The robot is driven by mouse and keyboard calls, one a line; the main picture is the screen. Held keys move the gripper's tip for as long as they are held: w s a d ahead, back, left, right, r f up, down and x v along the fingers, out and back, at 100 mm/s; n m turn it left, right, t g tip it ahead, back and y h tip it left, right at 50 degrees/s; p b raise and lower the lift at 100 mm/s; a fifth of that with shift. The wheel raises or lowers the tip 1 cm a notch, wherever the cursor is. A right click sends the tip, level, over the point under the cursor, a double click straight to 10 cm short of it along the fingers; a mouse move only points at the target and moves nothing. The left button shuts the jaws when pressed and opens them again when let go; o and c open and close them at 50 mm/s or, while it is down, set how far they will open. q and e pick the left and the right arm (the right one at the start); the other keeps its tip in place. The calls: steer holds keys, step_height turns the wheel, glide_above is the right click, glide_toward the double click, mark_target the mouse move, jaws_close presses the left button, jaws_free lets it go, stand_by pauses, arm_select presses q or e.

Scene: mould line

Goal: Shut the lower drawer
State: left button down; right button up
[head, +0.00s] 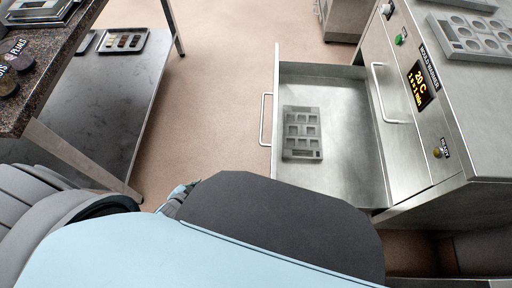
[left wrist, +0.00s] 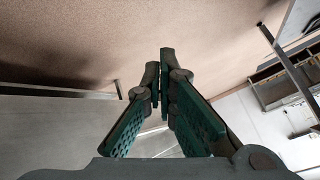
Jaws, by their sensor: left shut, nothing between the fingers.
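The lower drawer (head: 350,88) is pulled well out of the steel mould warmer (head: 470,120). Its front carries a bar handle (head: 265,120) on the left side. A grey mould tray (head: 302,133) with square hollows lies inside the drawer. My left gripper (head: 176,198) is left of and nearer than the drawer front, apart from the handle and mostly hidden behind my own arm. In the left wrist view its fingers (left wrist: 163,75) are closed together with nothing between them. My right gripper is not in view.
Above the open drawer, another front with a handle (head: 388,95) is shut. The warmer's display (head: 420,84) reads 20 C. A mould (head: 475,35) lies on its top. A table with a lower steel shelf (head: 85,100) stands at the left. Bare floor (head: 205,100) lies between.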

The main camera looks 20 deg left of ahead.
arm_select(q)
steer(key=w+d+r+m+t+h+b, duration=0.25)
steer(key=w+r+m+h+b, duration=0.2)
steer(key=w+r+m, duration=0.35)
steer(key=w+d+r+m+t+h+b, duration=0.2)
steer(key=w+d+r+m+h+b, duration=0.25)
steer(key=w, duration=0.65)
steer(key=s+r+m+g+h+b, duration=0.1)
steer(key=s+m+g+h+b, duration=0.35)
steer(key=m+g, duration=0.8)
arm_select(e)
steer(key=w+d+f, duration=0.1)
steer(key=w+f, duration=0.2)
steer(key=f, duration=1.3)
arm_select(q)
steer(key=w+d+f+m+t+b, duration=0.1)
steer(key=d+f, duration=0.1)
steer(key=d, duration=0.4)
steer(key=w+d+f+m+t+y+b, duration=0.1)
steer(key=d+f+m+b, duration=0.1)
steer(key=d, duration=0.5)
steer(key=shift+w+t+b, duration=0.2)
steer(key=shift+t+b, duration=0.1)
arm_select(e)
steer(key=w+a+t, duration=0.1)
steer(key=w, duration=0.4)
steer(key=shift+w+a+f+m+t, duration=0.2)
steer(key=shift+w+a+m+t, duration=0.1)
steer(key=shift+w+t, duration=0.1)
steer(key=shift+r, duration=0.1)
